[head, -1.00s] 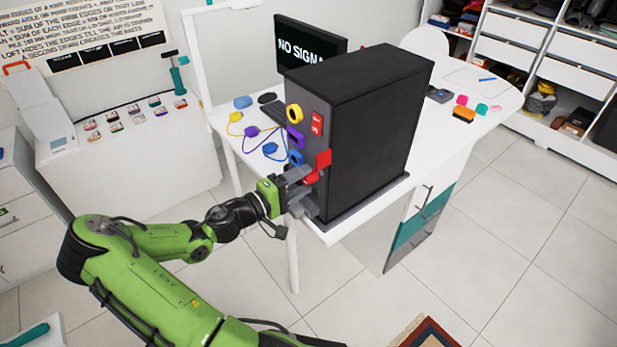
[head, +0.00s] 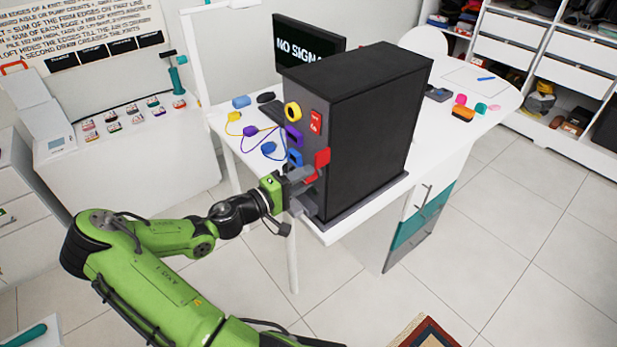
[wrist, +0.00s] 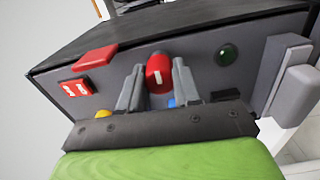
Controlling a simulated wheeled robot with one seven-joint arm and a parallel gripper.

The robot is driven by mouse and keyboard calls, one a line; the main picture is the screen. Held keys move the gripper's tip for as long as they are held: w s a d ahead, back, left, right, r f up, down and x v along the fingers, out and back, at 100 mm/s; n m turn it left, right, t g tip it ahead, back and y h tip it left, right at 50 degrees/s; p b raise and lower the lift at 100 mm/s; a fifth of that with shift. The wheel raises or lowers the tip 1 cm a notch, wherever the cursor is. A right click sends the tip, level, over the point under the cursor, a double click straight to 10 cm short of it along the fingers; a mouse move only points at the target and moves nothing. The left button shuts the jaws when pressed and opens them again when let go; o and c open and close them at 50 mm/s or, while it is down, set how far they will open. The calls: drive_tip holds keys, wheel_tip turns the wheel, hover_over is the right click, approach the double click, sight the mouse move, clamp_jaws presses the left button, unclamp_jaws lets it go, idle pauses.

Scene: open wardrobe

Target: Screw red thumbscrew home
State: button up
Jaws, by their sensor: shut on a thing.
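The red thumbscrew (wrist: 159,76) is on the grey front panel of the black computer tower (head: 365,130). In the wrist view a white mark shows on its cap, and it sits between my two grey fingers. My gripper (wrist: 157,84) is shut on it, one finger on each side. In the head view my gripper (head: 303,180) is at the lower part of the tower's front, and its fingers mostly cover the thumbscrew (head: 309,177). The screw's shaft and how deep it sits are hidden.
A red flap (head: 322,158) juts out just above my gripper, below a red switch (head: 315,122). Yellow (head: 292,111) and purple (head: 294,136) parts protrude from the panel. The wrist view shows a green light (wrist: 226,55) and a grey handle-like part (wrist: 290,85) at right.

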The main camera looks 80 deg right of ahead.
drive_tip(key=shift+f+m+b, duration=0.15)
drive_tip(key=shift+m+b, duration=1.95)
drive_tip(key=shift+b, duration=0.35)
drive_tip(key=m+b, duration=0.4)
drive_tip(key=b, duration=0.1)
drive_tip(key=shift+m+b, duration=0.4)
drive_tip(key=shift+b, duration=0.2)
drive_tip(key=shift+m+b, duration=0.6)
drive_tip(key=shift+b, duration=0.1)
drive_tip(key=shift+m+b, duration=0.6)
drive_tip(key=shift+b, duration=0.15)
drive_tip(key=shift+m+b, duration=0.5)
drive_tip(key=shift+b, duration=0.2)
drive_tip(key=shift+m+b, duration=1.1)
drive_tip(key=shift+b, duration=0.3)
drive_tip(key=shift+m+b, duration=1)
drive_tip(key=shift+b, duration=0.2)
